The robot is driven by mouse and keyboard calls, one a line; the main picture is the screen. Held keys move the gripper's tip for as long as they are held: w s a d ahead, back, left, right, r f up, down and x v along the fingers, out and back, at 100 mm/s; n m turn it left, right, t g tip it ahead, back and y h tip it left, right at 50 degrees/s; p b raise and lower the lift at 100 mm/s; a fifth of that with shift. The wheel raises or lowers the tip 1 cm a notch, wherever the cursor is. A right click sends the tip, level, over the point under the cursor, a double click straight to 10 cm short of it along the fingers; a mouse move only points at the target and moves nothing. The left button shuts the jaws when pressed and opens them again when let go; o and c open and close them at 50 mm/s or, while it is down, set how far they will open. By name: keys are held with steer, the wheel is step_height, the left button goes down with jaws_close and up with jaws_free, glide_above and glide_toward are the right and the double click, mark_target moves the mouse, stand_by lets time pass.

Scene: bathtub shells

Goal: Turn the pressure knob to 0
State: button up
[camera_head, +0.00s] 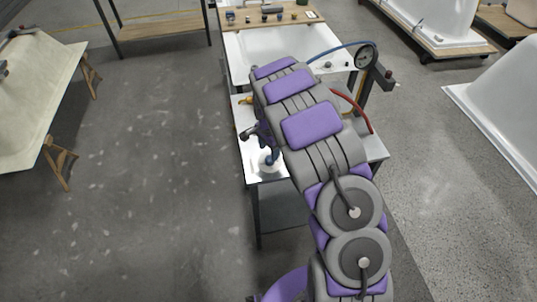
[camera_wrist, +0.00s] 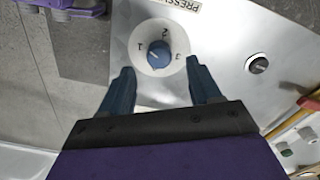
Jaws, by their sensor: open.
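The blue pressure knob (camera_wrist: 158,54) sits at the middle of a round white dial on a metal panel in the wrist view. The numbers 1, 2 and 3 show around it; I cannot read a 0 or tell the knob's exact setting. A partly cut-off "PRESSU" label (camera_wrist: 175,4) is above it. My gripper (camera_wrist: 160,66) is open, with its two dark blue fingers on either side of the dial's lower part. Nothing is visibly held, and I cannot tell whether a finger touches the dial. In the head view my arm hides much of the bench top (camera_head: 252,176).
A black round control (camera_wrist: 257,63) is right of the dial. A pressure gauge (camera_head: 366,56) with blue and red hoses stands behind my arm at right. A white tub (camera_head: 250,50) lies beyond the bench. Open grey floor (camera_head: 150,170) lies to the left.

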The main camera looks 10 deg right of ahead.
mark_target(268, 159)
step_height(268, 159, up, 12)
steer(key=p, duration=0.1)
steer(key=shift+r, duration=0.15)
steer(key=shift+a, duration=0.15)
